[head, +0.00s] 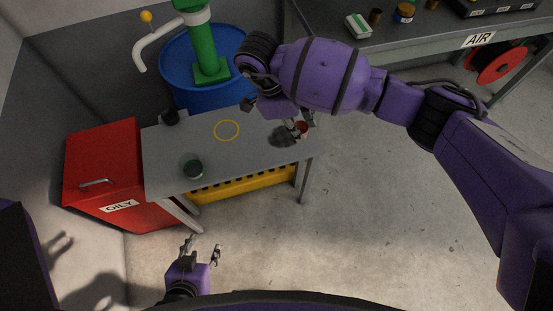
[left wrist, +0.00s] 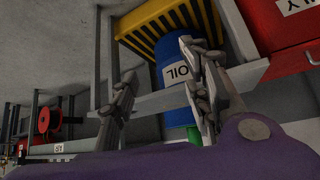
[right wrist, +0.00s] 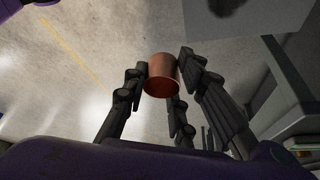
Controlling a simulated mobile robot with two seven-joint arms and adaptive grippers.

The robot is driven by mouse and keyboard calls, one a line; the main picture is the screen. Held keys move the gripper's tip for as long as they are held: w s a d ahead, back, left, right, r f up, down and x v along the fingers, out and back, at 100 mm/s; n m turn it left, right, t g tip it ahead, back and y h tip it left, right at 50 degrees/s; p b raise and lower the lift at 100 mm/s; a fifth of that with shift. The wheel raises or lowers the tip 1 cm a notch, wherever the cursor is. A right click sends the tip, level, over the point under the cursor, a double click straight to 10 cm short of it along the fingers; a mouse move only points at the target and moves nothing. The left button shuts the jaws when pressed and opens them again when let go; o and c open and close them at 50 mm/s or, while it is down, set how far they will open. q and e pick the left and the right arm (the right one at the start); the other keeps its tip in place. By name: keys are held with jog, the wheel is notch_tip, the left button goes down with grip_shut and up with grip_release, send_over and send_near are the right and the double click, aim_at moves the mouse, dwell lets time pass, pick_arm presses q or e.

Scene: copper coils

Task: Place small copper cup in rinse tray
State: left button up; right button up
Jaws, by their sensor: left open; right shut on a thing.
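The small copper cup (right wrist: 162,76) is between the fingers of my right gripper (right wrist: 160,85), which is shut on it. In the head view a reddish bit of the cup (head: 302,127) shows at my right gripper (head: 296,130), over the right end of the small grey table (head: 168,145). My left gripper (head: 202,248) is open and empty in front of the table, low in the head view; its spread fingers also show in the left wrist view (left wrist: 160,95). I cannot make out a rinse tray for certain in any view.
A thin yellow ring (head: 227,130) and a dark round container (head: 193,169) are on the table. A red OILY bin (head: 100,165) stands left, a blue drum (head: 180,75) behind, a yellow striped thing (head: 240,186) beneath. A bench (head: 400,42) is back right. Floor at right is clear.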

jog(key=w+a+f+n+t+y, duration=0.1)
jog(key=f+n+y, duration=0.3)
jog(key=n, duration=1.2)
jog(key=w+a+f+n+t+y, duration=0.1)
jog(key=a+f+n+y, duration=0.2)
jog(key=n, duration=1.4)
notch_tip(320, 180, down, 3)
jog(key=shift+w+a+f+n+y+b, duration=0.1)
jog(key=shift+w+a+n+y+b, duration=0.25)
jog(key=shift+y, duration=0.65)
notch_tip(320, 180, down, 5)
jog(key=shift+s+f+b, duration=0.1)
jog(key=shift+f+b, duration=0.1)
jog(key=shift+b, duration=0.35)
notch_tip(320, 180, down, 3)
jog(key=shift+f, duration=0.55)
